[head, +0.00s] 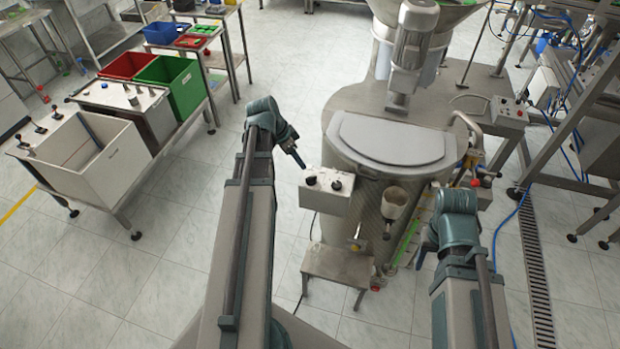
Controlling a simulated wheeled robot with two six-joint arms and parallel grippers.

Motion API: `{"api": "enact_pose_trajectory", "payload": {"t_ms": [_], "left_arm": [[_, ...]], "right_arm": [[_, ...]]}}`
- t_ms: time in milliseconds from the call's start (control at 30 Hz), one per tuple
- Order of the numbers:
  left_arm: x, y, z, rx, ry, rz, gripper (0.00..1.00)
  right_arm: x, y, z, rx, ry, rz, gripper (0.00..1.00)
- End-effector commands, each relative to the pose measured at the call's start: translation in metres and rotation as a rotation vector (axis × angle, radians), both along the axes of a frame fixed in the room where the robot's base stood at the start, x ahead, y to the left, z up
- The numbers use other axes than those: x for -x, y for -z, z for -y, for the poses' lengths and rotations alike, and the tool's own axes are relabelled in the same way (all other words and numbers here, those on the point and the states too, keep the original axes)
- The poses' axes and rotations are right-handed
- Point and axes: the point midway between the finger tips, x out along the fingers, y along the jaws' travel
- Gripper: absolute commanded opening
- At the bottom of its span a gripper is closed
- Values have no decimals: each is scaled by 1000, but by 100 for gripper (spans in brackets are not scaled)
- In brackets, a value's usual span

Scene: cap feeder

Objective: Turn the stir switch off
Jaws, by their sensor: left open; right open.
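The steel vessel (345,140) has a grey lid (395,138) and a motor (411,50) behind it. A beige cup (394,203) hangs right of the box. A small steel step (338,263) stands below. A cart with a red bin (127,66) is at left; floor between is clear.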

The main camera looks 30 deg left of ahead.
Motion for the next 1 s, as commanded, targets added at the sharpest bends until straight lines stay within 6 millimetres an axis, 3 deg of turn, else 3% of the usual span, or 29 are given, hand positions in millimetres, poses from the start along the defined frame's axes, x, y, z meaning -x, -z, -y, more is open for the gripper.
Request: {"api": "enact_pose_trajectory", "payload": {"t_ms": [33, 600, 1000], "left_arm": [[-3, 13, 1, 0, 1, 0, 46], [-31, 92, 19, 0, 1, 0, 46], [-36, 101, 22, 0, 0, 0, 46]], "right_arm": [[0, 13, 0, 0, -1, 0, 50], [0, 92, 0, 1, -2, 0, 50], [0, 101, 0, 1, -1, 0, 50]]}}
